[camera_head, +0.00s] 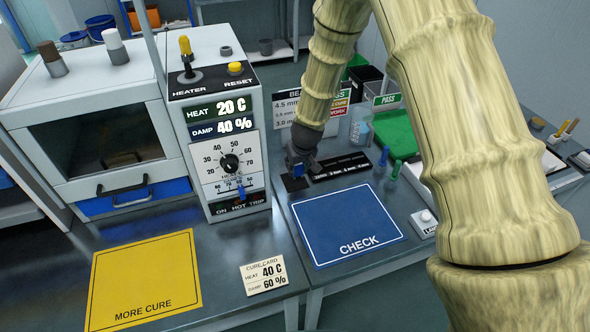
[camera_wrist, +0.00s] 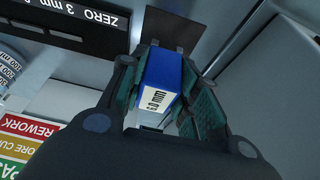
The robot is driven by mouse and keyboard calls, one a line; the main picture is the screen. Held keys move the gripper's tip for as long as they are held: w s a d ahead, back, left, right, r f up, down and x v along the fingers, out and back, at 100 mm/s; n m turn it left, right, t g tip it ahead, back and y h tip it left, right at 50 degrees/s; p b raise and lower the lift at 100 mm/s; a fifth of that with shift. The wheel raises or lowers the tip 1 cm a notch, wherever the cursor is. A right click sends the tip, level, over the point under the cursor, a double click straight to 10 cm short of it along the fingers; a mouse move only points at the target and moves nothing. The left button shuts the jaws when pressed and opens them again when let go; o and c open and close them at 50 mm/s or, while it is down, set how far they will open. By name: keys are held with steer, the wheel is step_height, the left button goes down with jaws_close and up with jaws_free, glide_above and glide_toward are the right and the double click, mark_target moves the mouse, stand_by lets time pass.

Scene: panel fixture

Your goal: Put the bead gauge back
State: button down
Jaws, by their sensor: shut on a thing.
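The bead gauge is a blue block with a white label reading in mm (camera_wrist: 158,90); the label's first digit is hard to read. My gripper (camera_wrist: 165,88) is shut on it, one finger on each side. In the head view my gripper (camera_head: 298,168) points down just above the bench, at the left end of a black labelled strip (camera_head: 342,167). A dark square pad (camera_head: 294,183) lies under the gripper; in the wrist view a dark square (camera_wrist: 172,30) shows past the block. Whether the block touches it, I cannot tell. The strip also shows in the wrist view (camera_wrist: 60,22), reading ZERO and 3 mm.
A blue CHECK mat (camera_head: 345,222) lies empty in front. The heater box (camera_head: 215,130) stands to the left. A bead-size sign (camera_head: 305,108) stands behind. A green tray (camera_head: 395,130) and a LAMP button (camera_head: 425,220) lie to the right. A yellow MORE CURE mat (camera_head: 145,275) is empty.

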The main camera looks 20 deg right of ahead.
mark_target(296, 172)
steer(key=shift+w+a+p, duration=0.15)
steer(key=shift+w+p, duration=0.15)
steer(key=shift+f+p, duration=0.65)
steer(key=shift+f, duration=1.05)
steer(key=shift+f, duration=0.15)
steer(key=c, duration=1.1)
jaws_free()
steer(key=shift+o, duration=0.2)
steer(key=shift+r, duration=0.2)
steer(key=shift+r, duration=0.25)
steer(key=b+v, duration=0.2)
steer(key=v, duration=0.9)
steer(key=shift+s+r+b, duration=0.15)
steer(key=shift+s+b, duration=0.05)
steer(key=shift+b, duration=0.2)
steer(key=shift+r, duration=0.1)
